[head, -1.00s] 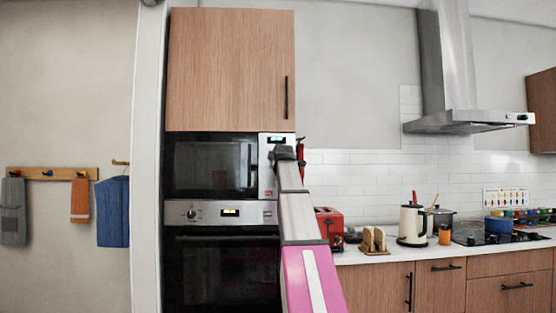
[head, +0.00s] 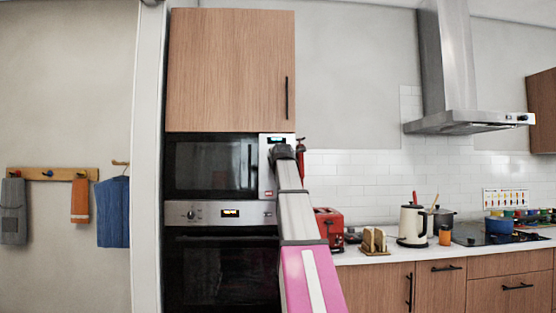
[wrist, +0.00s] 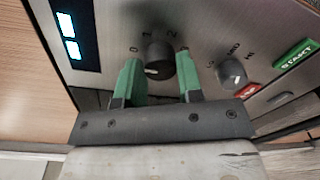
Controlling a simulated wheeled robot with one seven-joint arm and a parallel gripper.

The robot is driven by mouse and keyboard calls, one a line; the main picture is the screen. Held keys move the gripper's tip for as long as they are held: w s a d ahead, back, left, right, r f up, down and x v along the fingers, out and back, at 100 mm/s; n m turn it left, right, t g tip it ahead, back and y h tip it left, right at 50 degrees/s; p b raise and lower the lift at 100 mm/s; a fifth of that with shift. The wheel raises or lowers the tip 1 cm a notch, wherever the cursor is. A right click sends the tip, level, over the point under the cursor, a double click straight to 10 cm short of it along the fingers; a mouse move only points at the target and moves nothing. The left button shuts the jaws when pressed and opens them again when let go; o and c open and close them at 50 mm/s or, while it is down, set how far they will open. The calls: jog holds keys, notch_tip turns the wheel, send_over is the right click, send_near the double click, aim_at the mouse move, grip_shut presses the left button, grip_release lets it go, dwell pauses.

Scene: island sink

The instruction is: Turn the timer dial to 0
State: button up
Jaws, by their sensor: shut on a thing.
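The timer dial (wrist: 159,54) is a dark round knob on the microwave's metal control panel (wrist: 215,30), in the wrist view. A 0 is printed to its upper left and a 2 to its upper right. A short white mark shows on the dial's lower edge, on the side toward my gripper, away from the 0. My gripper (wrist: 159,76) has its green fingers on either side of the dial and is shut on it. In the head view, my arm reaches the panel right of the microwave door (head: 212,166) and hides the dial.
In the wrist view, a second, smaller knob (wrist: 231,72) and a green START button (wrist: 296,54) lie right of the dial, and a lit display (wrist: 68,38) lies left. An oven (head: 220,265) is below the microwave. A red toaster (head: 328,223) stands on the counter.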

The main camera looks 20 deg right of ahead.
jog(key=shift+f, duration=0.1)
dwell(0.3)
jog(key=o, duration=0.9)
jog(key=shift+s, duration=0.1)
jog(key=v, duration=1)
jog(key=shift+s+a, duration=0.1)
jog(key=shift+s, duration=0.25)
